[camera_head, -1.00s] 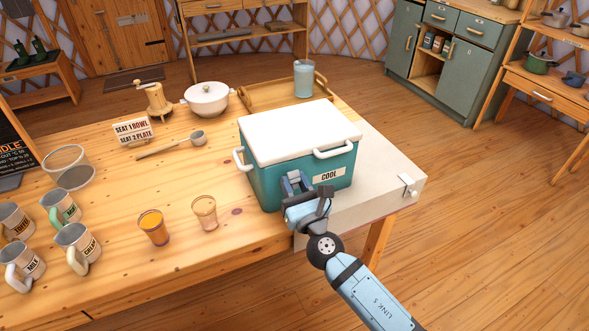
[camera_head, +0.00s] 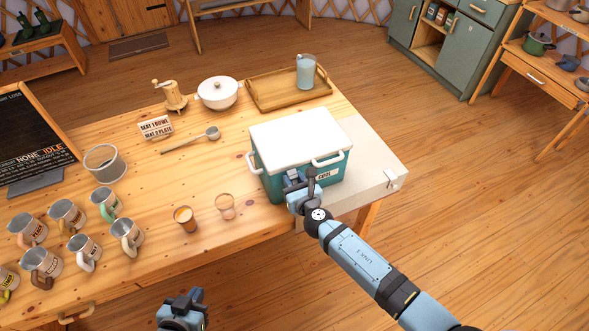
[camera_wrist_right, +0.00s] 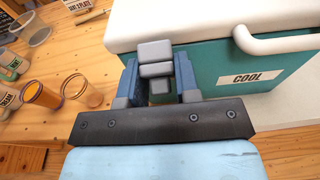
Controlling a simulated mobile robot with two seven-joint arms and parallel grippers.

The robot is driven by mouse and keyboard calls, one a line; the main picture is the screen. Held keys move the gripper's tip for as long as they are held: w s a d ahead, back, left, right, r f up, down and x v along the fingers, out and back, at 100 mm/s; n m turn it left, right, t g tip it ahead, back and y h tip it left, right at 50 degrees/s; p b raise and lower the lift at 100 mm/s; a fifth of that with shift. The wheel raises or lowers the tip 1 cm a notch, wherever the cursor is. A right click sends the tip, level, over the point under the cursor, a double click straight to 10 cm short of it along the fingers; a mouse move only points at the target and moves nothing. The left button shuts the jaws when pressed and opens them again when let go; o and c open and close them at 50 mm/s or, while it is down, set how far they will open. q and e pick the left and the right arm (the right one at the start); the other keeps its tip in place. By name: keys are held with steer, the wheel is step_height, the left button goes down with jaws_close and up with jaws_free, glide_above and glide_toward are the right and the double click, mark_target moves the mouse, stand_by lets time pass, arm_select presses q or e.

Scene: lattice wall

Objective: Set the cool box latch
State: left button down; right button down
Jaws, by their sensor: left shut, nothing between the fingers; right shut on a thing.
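The teal cool box (camera_head: 267,183) stands on the right part of the table, its white lid (camera_head: 300,136) down on it. Its COOL label faces the front. My right gripper (camera_head: 297,182) is at the box's front, left of the label. In the right wrist view its blue fingers are shut on a small grey latch (camera_wrist_right: 155,51) at the lid's edge. Whether the latch is fastened, I cannot tell. My left gripper (camera_head: 186,302) is shut and empty at the bottom of the head view, in front of the table, away from the box.
Two glasses (camera_head: 186,218) stand left of the box. A wooden tray (camera_head: 262,100) with a tumbler lies behind it. Floor to the right is clear.

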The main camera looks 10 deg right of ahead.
steer(key=shift+w+r+g+p, duration=0.1)
steer(key=shift+g+p, duration=0.2)
steer(key=shift+p, duration=0.8)
steer(key=c, duration=1)
jaws_free()
steer(key=shift+c, duration=0.2)
steer(key=shift+s, duration=0.25)
steer(key=v, duration=1.3)
steer(key=shift+s+r, duration=0.1)
steer(key=shift+c, duration=0.3)
